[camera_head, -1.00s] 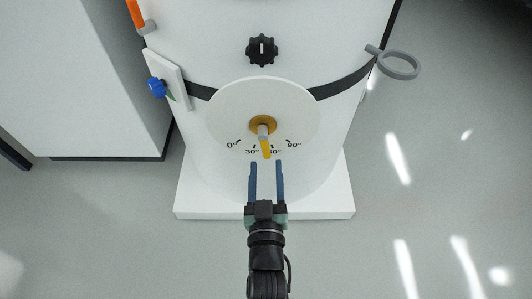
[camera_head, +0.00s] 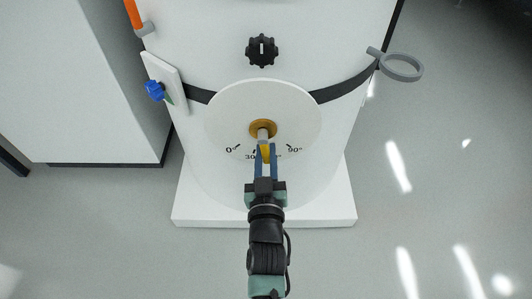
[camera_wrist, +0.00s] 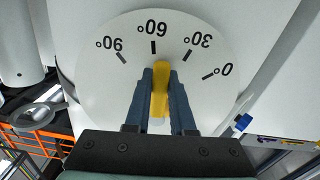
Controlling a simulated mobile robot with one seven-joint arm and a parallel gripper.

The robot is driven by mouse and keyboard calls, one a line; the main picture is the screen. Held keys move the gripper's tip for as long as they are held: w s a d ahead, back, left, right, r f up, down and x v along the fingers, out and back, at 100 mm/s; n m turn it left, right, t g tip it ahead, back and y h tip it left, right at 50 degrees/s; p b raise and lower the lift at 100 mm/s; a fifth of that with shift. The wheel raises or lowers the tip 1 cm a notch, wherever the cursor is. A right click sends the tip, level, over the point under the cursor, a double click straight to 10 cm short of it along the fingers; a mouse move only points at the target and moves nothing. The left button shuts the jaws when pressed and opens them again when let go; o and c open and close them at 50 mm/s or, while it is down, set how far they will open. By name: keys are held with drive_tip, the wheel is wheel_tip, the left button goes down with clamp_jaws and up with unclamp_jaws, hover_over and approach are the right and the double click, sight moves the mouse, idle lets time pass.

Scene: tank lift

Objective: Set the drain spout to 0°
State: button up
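The drain spout is a yellow lever (camera_head: 265,152) on a brass hub (camera_head: 263,129) in front of a round white dial (camera_head: 230,110). The dial has marks at 0°, 30°, 60° and 90°. In the wrist view, the yellow spout (camera_wrist: 161,85) points between 60° and 30°, closer to 60°. My gripper (camera_head: 266,154) reaches in from below, with its blue fingers closed in on both sides of the spout. In the wrist view my gripper (camera_wrist: 161,80) is shut on the spout. The fingers hide the middle dial marks in the head view.
The dial is on a white tank with a base plate (camera_head: 195,210). A black knob (camera_head: 262,50) is above it, a blue valve (camera_head: 155,91) at left, a grey ring (camera_head: 402,68) at right. A white cabinet stands left; floor at right is clear.

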sight(247, 139)
clamp_jaws()
idle(0.9)
drive_tip(key=shift+a+p, duration=0.1)
drive_tip(key=shift+p, duration=0.3)
drive_tip(key=shift+a+r+m+p, duration=0.2)
drive_tip(key=shift+a+m+p, duration=0.15)
drive_tip(key=shift+m+p, duration=0.7)
drive_tip(key=a+m+p, duration=0.1)
drive_tip(key=m, duration=0.1)
drive_tip(key=m+p, duration=0.1)
drive_tip(key=a+m+p, duration=0.1)
drive_tip(key=m+p, duration=0.1)
drive_tip(key=shift+a+r+m, duration=0.2)
drive_tip(key=shift+a+m, duration=0.1)
drive_tip(key=shift+m, duration=0.05)
drive_tip(key=shift+a+r+m+p, duration=0.15)
drive_tip(key=shift+a+m+p, duration=0.05)
drive_tip(key=shift+m, duration=0.45)
drive_tip(key=shift+a+r+m+p, duration=0.15)
drive_tip(key=shift+a+m, duration=0.05)
drive_tip(key=shift+m, duration=0.45)
drive_tip(key=o, duration=0.6)
unclamp_jaws()
